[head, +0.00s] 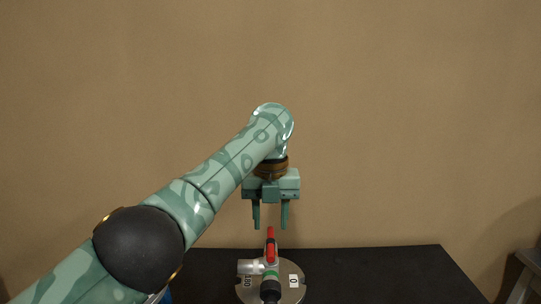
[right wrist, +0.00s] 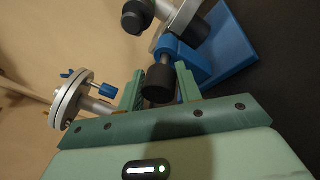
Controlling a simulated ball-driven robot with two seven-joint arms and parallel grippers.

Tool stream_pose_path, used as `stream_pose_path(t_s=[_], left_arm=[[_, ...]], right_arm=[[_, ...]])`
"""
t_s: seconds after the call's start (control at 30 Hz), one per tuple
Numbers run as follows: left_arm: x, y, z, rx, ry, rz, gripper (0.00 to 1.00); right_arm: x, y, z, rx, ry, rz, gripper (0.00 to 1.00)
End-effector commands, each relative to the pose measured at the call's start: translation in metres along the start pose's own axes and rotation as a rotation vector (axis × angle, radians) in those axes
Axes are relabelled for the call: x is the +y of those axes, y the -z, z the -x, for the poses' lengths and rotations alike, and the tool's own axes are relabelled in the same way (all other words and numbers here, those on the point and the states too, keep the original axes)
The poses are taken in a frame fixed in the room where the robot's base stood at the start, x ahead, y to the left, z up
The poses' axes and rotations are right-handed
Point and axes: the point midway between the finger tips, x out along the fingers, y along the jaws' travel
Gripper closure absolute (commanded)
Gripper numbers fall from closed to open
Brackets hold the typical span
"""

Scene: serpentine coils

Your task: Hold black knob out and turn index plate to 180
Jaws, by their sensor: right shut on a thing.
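The index plate (head: 246,290) is a round silver disc on the black table top, low in the head view. Its label 180 is on the left and its label 0 on the right. A bar with a red tip (head: 270,243), a green ring and a black end lies across it. My left gripper (head: 270,224) is open and empty, pointing down above the red tip. In the right wrist view the black knob (right wrist: 159,85) sits between the fingers of my right gripper (right wrist: 160,92), which is shut on it. The knob's shaft runs into a blue block.
The black table top (head: 380,272) is clear to the right of the plate. In the right wrist view a blue base (right wrist: 232,50) is behind the knob, and a silver disc with a blue knob (right wrist: 107,91) is at the left. A plain tan wall stands behind.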

Motion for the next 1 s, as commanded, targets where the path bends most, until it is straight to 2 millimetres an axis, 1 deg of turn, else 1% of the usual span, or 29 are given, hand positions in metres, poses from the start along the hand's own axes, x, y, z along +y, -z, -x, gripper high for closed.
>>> stream_pose_path(t_s=[0.5,0.87,1.0], left_arm=[[0.0,0.0,-0.001,0.001,0.0,0.0,0.6],[-0.001,0.001,-0.002,0.001,0.002,0.0,0.6],[0.0,0.001,-0.009,0.003,0.001,0.0,0.6]], right_arm=[[0.002,0.005,0.015,0.003,0.001,0.001,0.85],[0.002,0.005,0.015,0.004,0.002,0.002,0.85],[0.002,0.005,0.015,0.004,0.002,0.002,0.85]])
